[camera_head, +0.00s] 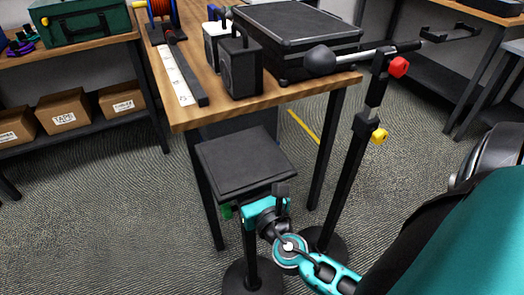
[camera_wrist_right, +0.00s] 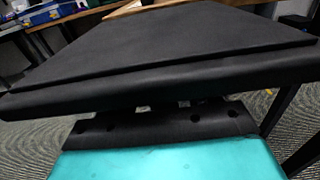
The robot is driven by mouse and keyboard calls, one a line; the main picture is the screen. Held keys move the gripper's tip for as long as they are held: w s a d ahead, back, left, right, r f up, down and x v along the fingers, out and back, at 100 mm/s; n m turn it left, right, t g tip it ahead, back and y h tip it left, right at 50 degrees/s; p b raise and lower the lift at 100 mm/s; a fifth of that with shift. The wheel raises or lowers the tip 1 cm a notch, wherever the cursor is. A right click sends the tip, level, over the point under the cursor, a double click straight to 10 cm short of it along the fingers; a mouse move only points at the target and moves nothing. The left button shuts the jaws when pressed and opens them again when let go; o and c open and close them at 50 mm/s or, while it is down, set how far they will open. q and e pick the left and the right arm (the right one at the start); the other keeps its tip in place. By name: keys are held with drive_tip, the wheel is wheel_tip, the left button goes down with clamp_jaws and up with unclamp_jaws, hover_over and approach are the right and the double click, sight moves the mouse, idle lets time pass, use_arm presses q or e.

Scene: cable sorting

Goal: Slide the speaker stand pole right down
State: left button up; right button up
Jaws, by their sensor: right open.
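The speaker stand has a square black top plate (camera_head: 246,160), level and below the table top. Its black pole (camera_head: 250,240) runs down to a round base at the bottom of the head view. A green knob (camera_head: 227,211) shows beside the pole under the plate. My right gripper (camera_head: 262,207) is open just under the plate's near edge, close to the pole. I cannot tell whether it touches the stand. In the right wrist view the plate (camera_wrist_right: 160,45) fills the upper middle, and the pole is hidden. My left gripper is not in view.
A wooden table (camera_head: 215,113) stands behind, with a black case (camera_head: 300,38) and a small black speaker (camera_head: 240,68). A microphone stand (camera_head: 345,170) with red and yellow knobs stands right of the speaker stand.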

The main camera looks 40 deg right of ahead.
drive_tip(key=b+v, duration=0.1)
drive_tip(key=v, duration=1)
drive_tip(key=shift+f, duration=0.1)
